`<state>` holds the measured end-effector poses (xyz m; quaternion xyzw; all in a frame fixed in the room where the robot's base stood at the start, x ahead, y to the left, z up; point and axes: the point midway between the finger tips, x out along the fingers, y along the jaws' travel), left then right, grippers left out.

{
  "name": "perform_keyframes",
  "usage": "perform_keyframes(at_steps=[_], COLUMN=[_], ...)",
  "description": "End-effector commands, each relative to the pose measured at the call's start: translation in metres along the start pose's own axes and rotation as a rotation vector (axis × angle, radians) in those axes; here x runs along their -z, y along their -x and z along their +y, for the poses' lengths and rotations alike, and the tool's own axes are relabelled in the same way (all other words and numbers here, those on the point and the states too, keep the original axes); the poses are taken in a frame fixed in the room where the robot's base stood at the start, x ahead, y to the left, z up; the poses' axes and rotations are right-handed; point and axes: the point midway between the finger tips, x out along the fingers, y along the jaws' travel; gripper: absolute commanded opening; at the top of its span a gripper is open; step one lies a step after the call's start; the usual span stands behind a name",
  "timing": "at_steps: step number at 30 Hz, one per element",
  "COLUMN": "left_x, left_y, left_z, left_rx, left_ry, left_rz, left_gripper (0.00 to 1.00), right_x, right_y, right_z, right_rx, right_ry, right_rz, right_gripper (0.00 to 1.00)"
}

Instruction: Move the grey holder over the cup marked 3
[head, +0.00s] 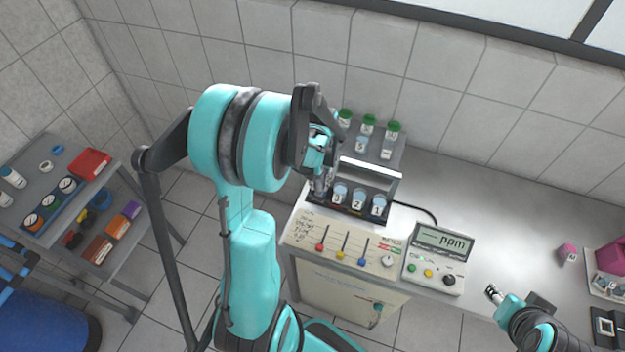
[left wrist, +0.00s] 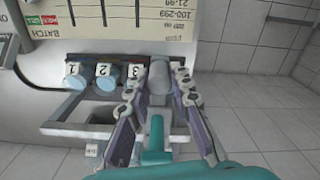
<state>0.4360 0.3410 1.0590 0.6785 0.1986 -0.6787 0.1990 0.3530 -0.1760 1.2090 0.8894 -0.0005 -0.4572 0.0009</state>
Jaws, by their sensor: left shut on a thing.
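My left gripper (head: 318,178) is at the left end of the cup rack (head: 332,210). In the left wrist view, the left gripper (left wrist: 160,76) is shut on the grey holder (left wrist: 159,82), a rounded grey piece between its fingers. The cup marked 3 (head: 339,194) stands in the rack just right of the gripper. It also shows in the left wrist view (left wrist: 135,74), beside the holder and partly hidden by a finger. Cups 2 (head: 357,200) and 1 (head: 378,206) follow to the right. My right gripper (head: 493,293) is low at the right, away from the rack.
A white bar (head: 370,167) stands behind the cups. Green-capped bottles (head: 367,125) stand at the back. A panel with coloured levers (head: 341,242) and a ppm meter (head: 438,258) are in front. The counter right of the meter is largely clear.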

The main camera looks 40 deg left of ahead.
Motion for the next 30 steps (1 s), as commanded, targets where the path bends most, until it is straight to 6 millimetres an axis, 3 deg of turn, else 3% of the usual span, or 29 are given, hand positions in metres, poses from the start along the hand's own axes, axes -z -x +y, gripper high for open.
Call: perform_keyframes(at_steps=[3,6,17,18,19,30], left_x=[-0.007,-0.011,-0.013,-0.013,-0.013,-0.012], left_y=[-0.002,-0.001,0.000,0.000,0.000,0.003], left_z=[0.027,0.041,0.046,0.046,0.046,0.046], left_rx=[-0.002,-0.002,-0.002,-0.002,-0.002,-0.002], left_ry=[-0.008,-0.005,-0.001,-0.001,-0.001,-0.001], left_rz=[-0.001,-0.001,-0.001,-0.001,-0.001,0.000], left_gripper=[0.00,0.00,0.00,0.31,0.39,0.42], right_x=[-0.004,-0.005,-0.005,-0.005,-0.005,-0.005], right_y=[-0.006,-0.007,-0.007,-0.007,-0.007,-0.007], right_z=[0.000,0.000,0.000,0.000,0.000,0.000], right_rx=[0.000,0.000,0.000,0.000,0.000,0.000], right_ry=[0.000,0.000,0.000,0.000,0.000,0.000], right_rz=[0.000,0.000,0.000,0.000,0.000,0.000], right_gripper=[0.40,0.40,0.40,0.40,0.40,0.40])
